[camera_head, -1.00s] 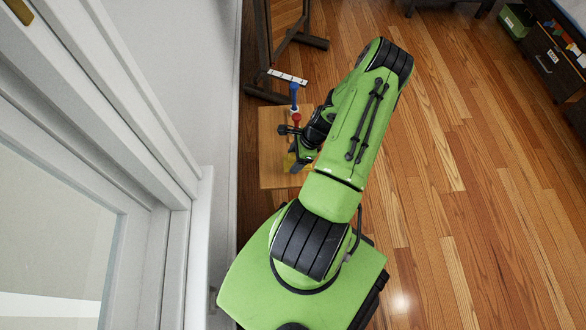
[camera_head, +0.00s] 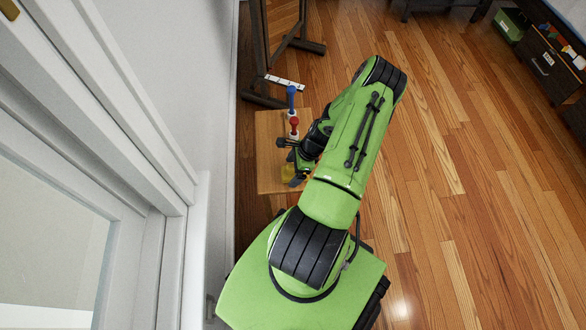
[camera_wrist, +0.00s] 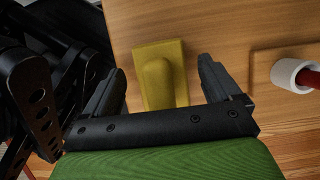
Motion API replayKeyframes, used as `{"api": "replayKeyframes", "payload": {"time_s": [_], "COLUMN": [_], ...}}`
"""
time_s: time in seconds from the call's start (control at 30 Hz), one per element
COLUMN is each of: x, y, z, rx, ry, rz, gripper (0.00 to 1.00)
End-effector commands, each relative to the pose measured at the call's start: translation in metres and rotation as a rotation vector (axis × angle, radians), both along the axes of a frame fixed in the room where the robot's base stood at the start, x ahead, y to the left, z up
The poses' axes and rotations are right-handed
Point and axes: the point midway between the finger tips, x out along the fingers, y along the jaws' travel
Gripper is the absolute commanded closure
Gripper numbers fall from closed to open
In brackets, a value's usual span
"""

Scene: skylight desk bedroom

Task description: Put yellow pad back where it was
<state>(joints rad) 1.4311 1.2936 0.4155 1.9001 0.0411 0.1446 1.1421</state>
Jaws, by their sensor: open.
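The yellow pad (camera_wrist: 158,58) lies on a light wooden surface in the wrist view, a flat block with a rounded raised part on top. In the head view only a bit of the pad (camera_head: 288,172) shows beside my arm. My gripper (camera_wrist: 160,80) is open in the wrist view, with one finger on each side of the pad's near end. No finger clearly touches it, and the gap in height cannot be told. In the head view my gripper (camera_head: 295,178) is over the wooden surface and partly hidden by the arm.
The wooden tabletop (camera_head: 268,155) also bears a red-topped item (camera_head: 294,122) and a blue-topped item (camera_head: 291,95) towards the back. A white ring with a red rod (camera_wrist: 290,73) is right of the pad. A dark stand (camera_head: 265,45) is behind; a wall is left.

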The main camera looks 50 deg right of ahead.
Motion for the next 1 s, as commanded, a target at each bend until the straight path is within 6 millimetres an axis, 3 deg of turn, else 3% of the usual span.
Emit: {"api": "replayKeyframes", "payload": {"time_s": [0.4,0.77,0.87,1.0], "x": [-0.029,-0.031,-0.018,0.015], "y": [-0.026,-0.029,-0.027,-0.005], "z": [0.095,0.111,0.137,0.209], "rx": [-0.005,-0.008,-0.068,-0.222], "ry": [0.0,0.001,0.008,0.021], "rz": [-0.002,0.017,0.148,0.504], "gripper": [0.09,0.09,0.09,0.09]}}
